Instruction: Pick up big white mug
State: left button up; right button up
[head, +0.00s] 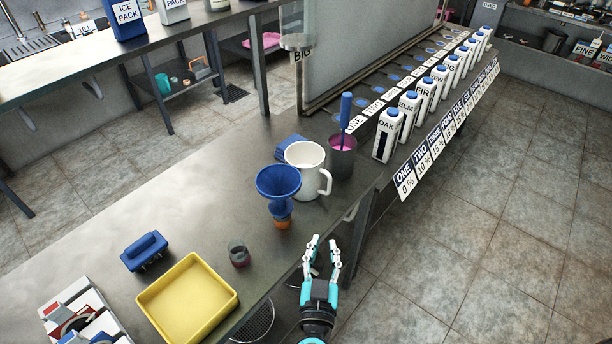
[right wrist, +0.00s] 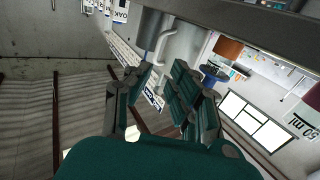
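The big white mug (head: 306,178) stands upright on the steel counter, its handle (head: 326,183) turned to the right toward the counter's edge. A blue funnel (head: 278,181) over a small orange-brown cup stands close in front of it and hides part of its left side. My right gripper (head: 324,243) is open and empty, off the counter's front edge and below the mug in the picture. In the right wrist view the open fingers (right wrist: 168,82) point toward what looks like the mug's pale handle (right wrist: 162,46). My left gripper is not in view.
A dark pink cup with a blue-handled tool (head: 343,158) stands right behind the mug, and a blue block (head: 288,146) lies behind its left. A small glass (head: 238,254), a yellow tray (head: 187,301) and a blue stamp-like object (head: 144,251) are nearer. White labelled bottles (head: 387,135) line the right.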

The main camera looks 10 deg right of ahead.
send_near(329, 188)
jog(key=x, duration=0.2)
jog(key=f+x, duration=0.1)
jog(key=x, duration=0.1)
jog(key=shift+w, duration=0.2)
jog(key=x, duration=0.4)
jog(key=shift+w+d+r+p, duration=0.1)
jog(key=shift+r+p, duration=0.25)
jog(key=shift+r, duration=0.05)
jog(key=shift+w+d, duration=0.2)
jog(key=shift+w, duration=0.25)
grip_shut()
jog(key=shift+r, duration=0.1)
